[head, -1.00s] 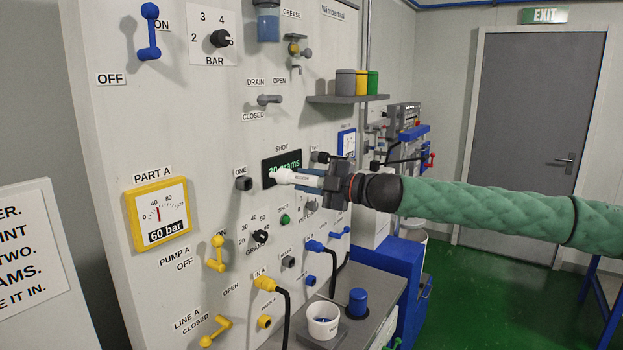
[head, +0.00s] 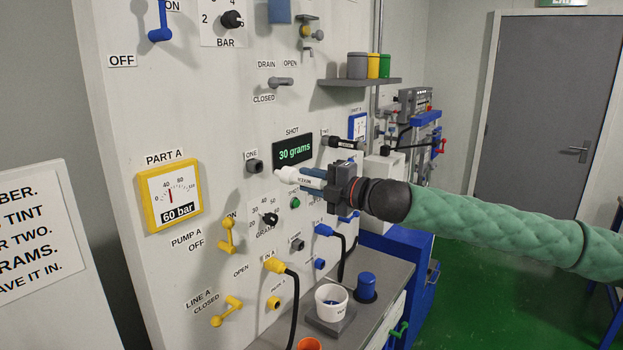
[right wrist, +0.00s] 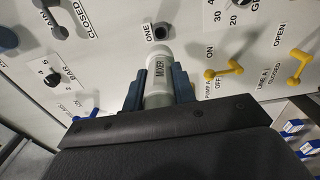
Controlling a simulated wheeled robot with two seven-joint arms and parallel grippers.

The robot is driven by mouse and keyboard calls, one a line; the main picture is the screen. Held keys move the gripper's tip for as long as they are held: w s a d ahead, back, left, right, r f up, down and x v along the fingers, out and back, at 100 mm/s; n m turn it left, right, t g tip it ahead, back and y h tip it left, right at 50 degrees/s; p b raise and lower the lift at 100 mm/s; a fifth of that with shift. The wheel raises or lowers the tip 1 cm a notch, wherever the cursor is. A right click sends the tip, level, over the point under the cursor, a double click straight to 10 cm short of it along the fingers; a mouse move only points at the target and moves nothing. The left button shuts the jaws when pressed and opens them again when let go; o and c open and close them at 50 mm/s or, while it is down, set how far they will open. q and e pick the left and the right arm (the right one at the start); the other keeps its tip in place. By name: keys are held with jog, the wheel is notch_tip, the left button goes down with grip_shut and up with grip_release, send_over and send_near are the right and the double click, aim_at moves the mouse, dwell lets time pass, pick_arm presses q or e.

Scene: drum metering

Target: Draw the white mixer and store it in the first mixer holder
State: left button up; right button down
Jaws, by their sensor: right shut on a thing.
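The white mixer (head: 300,179), a pale tube lettered MIXER, is held in my right gripper (head: 325,183). It also shows in the right wrist view (right wrist: 158,75) between the two blue fingers of the gripper (right wrist: 158,90). The gripper is shut on it. The mixer's free end points left towards the panel. The first holder, a dark socket labelled ONE (head: 254,166), is on the panel just left of the mixer tip and looks empty. It also shows in the right wrist view (right wrist: 160,33), just beyond the tip. A gap shows between them. A black mixer (head: 343,142) sits in the second holder. My left gripper is out of view.
The shot display (head: 293,151) reads 30 grams, above the mixer. The yellow Part A gauge (head: 170,196) reads 60 bar. Below, a white cup (head: 331,301) stands on a grey scale beside a blue cylinder (head: 366,286).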

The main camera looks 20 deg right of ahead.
jog(key=shift+w+d+f+n+h, duration=0.2)
jog(key=shift+w+d+n+h, duration=0.1)
jog(key=shift+d+n, duration=0.1)
jog(key=shift+n, duration=0.6)
